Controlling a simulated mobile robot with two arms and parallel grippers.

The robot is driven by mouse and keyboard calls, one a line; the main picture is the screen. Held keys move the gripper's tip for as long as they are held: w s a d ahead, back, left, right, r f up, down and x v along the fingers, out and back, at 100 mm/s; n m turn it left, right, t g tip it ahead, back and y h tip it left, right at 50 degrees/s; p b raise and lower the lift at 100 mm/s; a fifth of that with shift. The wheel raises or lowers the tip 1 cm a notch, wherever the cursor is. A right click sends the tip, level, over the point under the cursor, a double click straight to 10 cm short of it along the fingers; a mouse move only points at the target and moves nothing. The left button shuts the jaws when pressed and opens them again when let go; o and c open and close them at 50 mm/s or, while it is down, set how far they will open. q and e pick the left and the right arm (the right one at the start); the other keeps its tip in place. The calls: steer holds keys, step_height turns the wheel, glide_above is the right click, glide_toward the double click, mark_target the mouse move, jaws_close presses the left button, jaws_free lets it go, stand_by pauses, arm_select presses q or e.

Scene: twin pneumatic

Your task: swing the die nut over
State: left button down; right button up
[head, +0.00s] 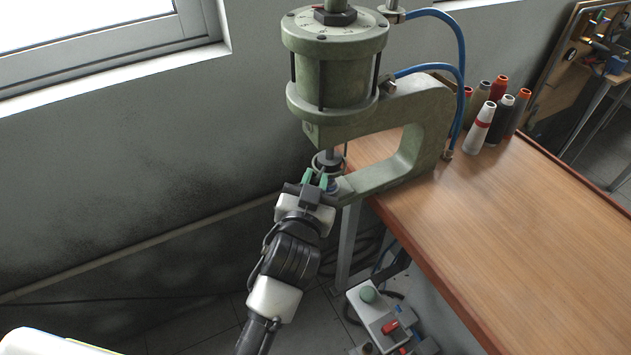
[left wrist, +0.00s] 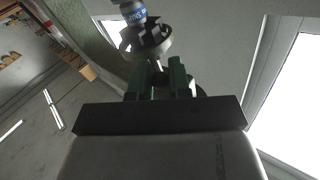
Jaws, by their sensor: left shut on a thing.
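The green pneumatic press (head: 335,75) stands at the table's corner, its ram pointing down into its C-frame. My left gripper (head: 317,180) is at the press's lower jaw, just under the ram. Its green fingertips, also in the left wrist view (left wrist: 158,76), are shut on a small grey metal part that I take to be the die nut's bar. The round die nut (left wrist: 147,40) shows just beyond the fingertips in that view, with a blue-banded cylinder (left wrist: 132,12) past it. In the head view the fingers and frame mostly hide the nut. My right gripper is not in view.
The wooden table (head: 500,220) extends right of the press, its front largely bare. Several thread cones (head: 482,128) stand behind. Blue air hoses (head: 462,75) loop beside the press. A wall lies left.

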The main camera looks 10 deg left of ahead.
arm_select(q)
steer(key=c, duration=1.4)
jaws_free()
steer(key=shift+w+a+r, duration=0.1)
steer(key=shift+a+r, duration=0.05)
steer(key=shift+r, duration=0.1)
steer(key=o, duration=0.4)
steer(key=shift+f, duration=0.15)
steer(key=shift+c, duration=0.2)
steer(key=shift+s+f, duration=0.1)
steer(key=shift+s, duration=0.3)
steer(key=s+b, duration=0.2)
steer(key=s, duration=0.8)
steer(key=shift+a+b, duration=0.3)
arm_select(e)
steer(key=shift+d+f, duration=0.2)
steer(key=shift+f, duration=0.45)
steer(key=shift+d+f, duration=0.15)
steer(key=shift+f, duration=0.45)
